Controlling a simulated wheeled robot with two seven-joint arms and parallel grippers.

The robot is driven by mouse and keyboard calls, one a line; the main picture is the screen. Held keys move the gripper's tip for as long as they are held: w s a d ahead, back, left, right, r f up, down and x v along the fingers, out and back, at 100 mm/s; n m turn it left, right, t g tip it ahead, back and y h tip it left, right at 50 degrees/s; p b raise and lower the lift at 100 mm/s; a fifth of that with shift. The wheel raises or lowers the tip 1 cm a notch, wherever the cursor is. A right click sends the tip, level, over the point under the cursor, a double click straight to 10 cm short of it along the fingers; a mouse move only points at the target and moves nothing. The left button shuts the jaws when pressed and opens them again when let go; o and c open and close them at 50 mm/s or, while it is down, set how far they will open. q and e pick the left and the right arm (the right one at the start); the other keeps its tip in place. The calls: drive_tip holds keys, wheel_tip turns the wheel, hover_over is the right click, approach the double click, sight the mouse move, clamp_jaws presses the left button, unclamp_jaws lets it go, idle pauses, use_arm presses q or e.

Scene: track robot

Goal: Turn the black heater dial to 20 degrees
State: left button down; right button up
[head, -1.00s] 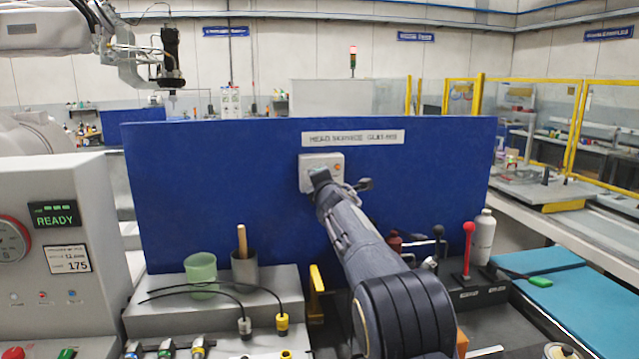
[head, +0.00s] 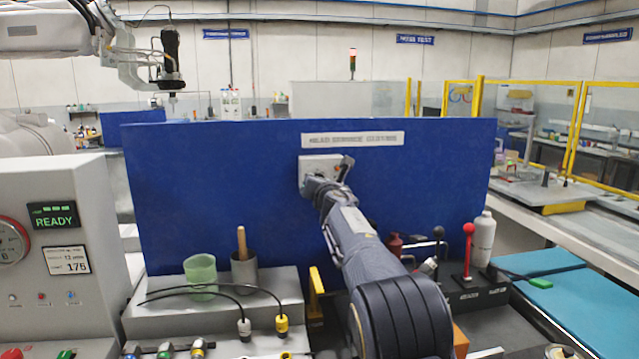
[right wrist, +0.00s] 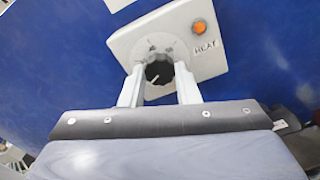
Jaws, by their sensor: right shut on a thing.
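The black heater dial (right wrist: 158,73) sits on a pale heater plate (right wrist: 125,45) fixed to the blue panel. A white pointer mark shows on the dial; the degree marks around it are too small to read. In the right wrist view my right gripper (right wrist: 159,80) has one finger on each side of the dial and is shut on it. In the head view the plate (head: 308,162) shows at the panel's middle, and my right gripper (head: 318,186) covers the dial. An orange lamp (right wrist: 199,28) and the word HEAT are on the plate. My left gripper is not in view.
The blue panel (head: 220,200) stands upright behind a bench. A green cup (head: 200,275), a grey cup and black cables lie left of my right arm. A red-knobbed lever (head: 468,250) and a white bottle (head: 483,238) stand to its right.

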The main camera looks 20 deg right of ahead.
drive_tip(key=shift+f+n, duration=0.15)
drive_tip(key=shift+n, duration=0.55)
drive_tip(key=o, duration=1)
drive_tip(key=b+v, duration=0.5)
drive_tip(key=v, duration=0.3)
drive_tip(key=shift+w, duration=0.1)
